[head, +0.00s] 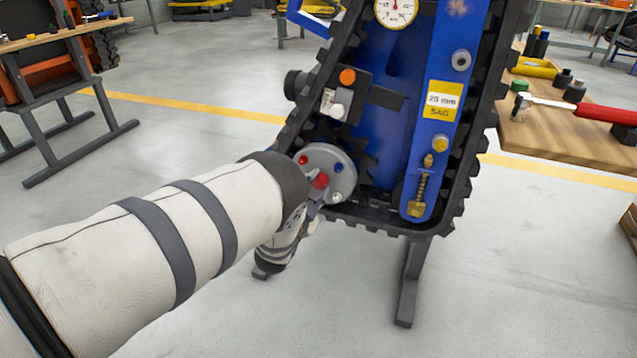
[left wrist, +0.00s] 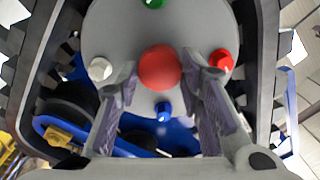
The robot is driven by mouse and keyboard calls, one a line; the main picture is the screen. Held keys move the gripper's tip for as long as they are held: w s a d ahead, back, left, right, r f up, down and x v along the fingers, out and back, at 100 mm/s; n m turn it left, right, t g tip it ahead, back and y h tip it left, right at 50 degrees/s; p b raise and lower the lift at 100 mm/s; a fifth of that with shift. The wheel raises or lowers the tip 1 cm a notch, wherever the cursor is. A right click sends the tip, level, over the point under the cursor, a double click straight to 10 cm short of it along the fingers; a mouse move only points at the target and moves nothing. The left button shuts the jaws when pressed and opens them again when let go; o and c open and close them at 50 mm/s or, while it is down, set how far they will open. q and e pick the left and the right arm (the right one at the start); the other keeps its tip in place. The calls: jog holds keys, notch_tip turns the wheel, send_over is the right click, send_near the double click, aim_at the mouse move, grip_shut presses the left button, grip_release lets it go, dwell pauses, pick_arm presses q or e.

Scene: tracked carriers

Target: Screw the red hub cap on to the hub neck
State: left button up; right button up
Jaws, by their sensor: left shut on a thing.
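The red hub cap (head: 320,181) is a round red piece at the middle of the grey hub disc (head: 345,182). In the left wrist view the cap (left wrist: 159,68) covers the centre of the disc (left wrist: 125,30), so the hub neck is hidden. Whether the cap is threaded on or only held against the neck cannot be told. My left gripper (head: 316,190) reaches the hub from the lower left. In the left wrist view its fingers (left wrist: 160,75) stand on either side of the cap, shut on it. My right gripper is not in view.
Green (left wrist: 154,3), white (left wrist: 100,69), red (left wrist: 222,62) and blue (left wrist: 163,111) studs surround the cap, close to my fingers. The black track (head: 478,130) runs around the blue carrier frame (head: 395,70). A wooden bench (head: 560,135) with tools stands right. The floor in front is clear.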

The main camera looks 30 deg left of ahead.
pick_arm(q)
jog(key=m, duration=0.2)
jog(key=m+b, duration=0.1)
jog(key=m, duration=0.2)
jog(key=m+b, duration=0.1)
jog(key=m, duration=0.1)
jog(key=shift+f, duration=0.3)
jog(key=o, duration=0.9)
jog(key=shift+r+m, duration=0.25)
jog(key=shift+m, duration=0.35)
jog(key=o, duration=0.3)
